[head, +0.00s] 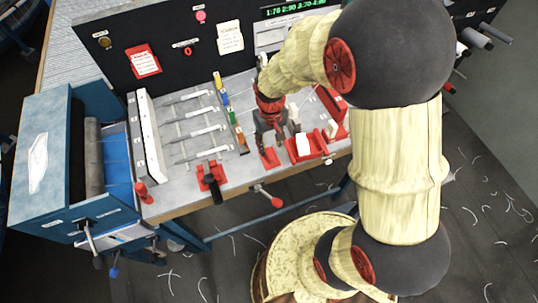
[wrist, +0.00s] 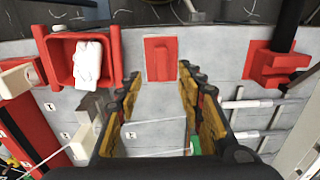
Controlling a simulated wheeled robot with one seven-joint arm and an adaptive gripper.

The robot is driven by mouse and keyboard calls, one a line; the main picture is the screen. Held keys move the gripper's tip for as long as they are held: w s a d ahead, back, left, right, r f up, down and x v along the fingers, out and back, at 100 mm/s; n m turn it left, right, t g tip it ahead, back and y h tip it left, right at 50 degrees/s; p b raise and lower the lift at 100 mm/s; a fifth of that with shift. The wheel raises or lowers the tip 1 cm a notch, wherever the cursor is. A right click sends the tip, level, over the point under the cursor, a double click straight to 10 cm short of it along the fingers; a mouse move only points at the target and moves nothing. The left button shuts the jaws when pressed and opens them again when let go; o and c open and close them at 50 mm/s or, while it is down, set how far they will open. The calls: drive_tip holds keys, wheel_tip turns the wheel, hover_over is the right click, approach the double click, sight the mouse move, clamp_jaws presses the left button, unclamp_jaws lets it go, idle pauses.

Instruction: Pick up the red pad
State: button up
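The red pad (wrist: 160,60) is a small upright-looking rectangle on the grey worktop, straight ahead of my gripper in the wrist view. In the head view the red pad (head: 269,158) shows just below my gripper (head: 270,135), partly hidden by it. In the wrist view my gripper (wrist: 160,78) is open, with one finger on each side of the gap and nothing between them. The pad lies beyond the fingertips, roughly centred between them. I cannot tell the exact height of the fingertips above it.
A red tray (wrist: 59,62) holding a white cloth (wrist: 88,62) stands left of the pad in the wrist view. A red holder with a black handle (wrist: 278,65) stands to the right. Pale rods (head: 200,132) and a coloured strip (head: 229,112) lie on the worktop (head: 170,195).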

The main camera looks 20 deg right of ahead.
sight(270, 153)
wheel_tip(270, 153, down, 7)
drive_tip(key=shift+a+r+b, duration=0.15)
drive_tip(key=shift+r+b, duration=0.05)
drive_tip(key=shift+b, duration=0.15)
drive_tip(key=shift+s, duration=0.1)
drive_tip(key=shift+c, duration=0.8)
drive_tip(key=c, duration=0.8)
clamp_jaws()
